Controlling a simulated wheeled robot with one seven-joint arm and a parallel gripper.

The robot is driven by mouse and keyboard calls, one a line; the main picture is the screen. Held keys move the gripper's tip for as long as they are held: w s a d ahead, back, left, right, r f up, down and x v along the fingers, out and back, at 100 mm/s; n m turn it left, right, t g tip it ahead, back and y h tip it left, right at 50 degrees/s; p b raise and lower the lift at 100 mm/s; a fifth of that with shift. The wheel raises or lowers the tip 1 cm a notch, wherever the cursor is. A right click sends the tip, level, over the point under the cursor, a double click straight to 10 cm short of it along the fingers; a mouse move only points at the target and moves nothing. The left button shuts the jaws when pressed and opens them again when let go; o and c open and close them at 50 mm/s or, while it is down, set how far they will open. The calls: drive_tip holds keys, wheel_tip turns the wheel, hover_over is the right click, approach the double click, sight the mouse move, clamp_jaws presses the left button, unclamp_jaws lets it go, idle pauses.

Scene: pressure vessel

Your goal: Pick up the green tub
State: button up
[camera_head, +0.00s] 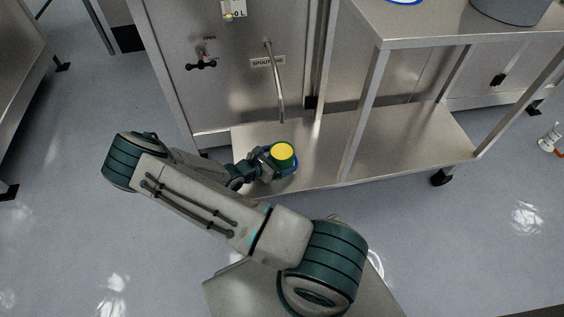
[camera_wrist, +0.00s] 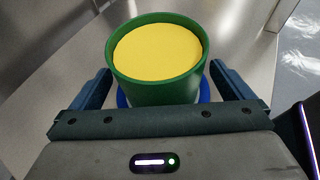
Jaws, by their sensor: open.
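The green tub (camera_wrist: 155,90) is round, with yellow contents level near its rim. In the head view the tub (camera_head: 282,155) sits on the lower shelf of the steel table, close to its front edge. A blue ring or disc (camera_wrist: 122,98) shows under and around its base. My gripper (camera_wrist: 160,85) is open, with one finger on each side of the tub. A gap shows between each finger and the tub wall. In the head view the gripper is partly hidden by my wrist.
The steel table's lower shelf (camera_head: 410,145) extends clear to the right, with a table leg (camera_head: 362,115) near the tub. Above it is the table's upper top (camera_head: 460,25) with a grey pot (camera_head: 510,8). A thin spout pipe (camera_head: 275,85) hangs behind the tub.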

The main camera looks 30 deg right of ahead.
drive_tip(key=shift+d, duration=0.1)
drive_tip(key=c, duration=1.6)
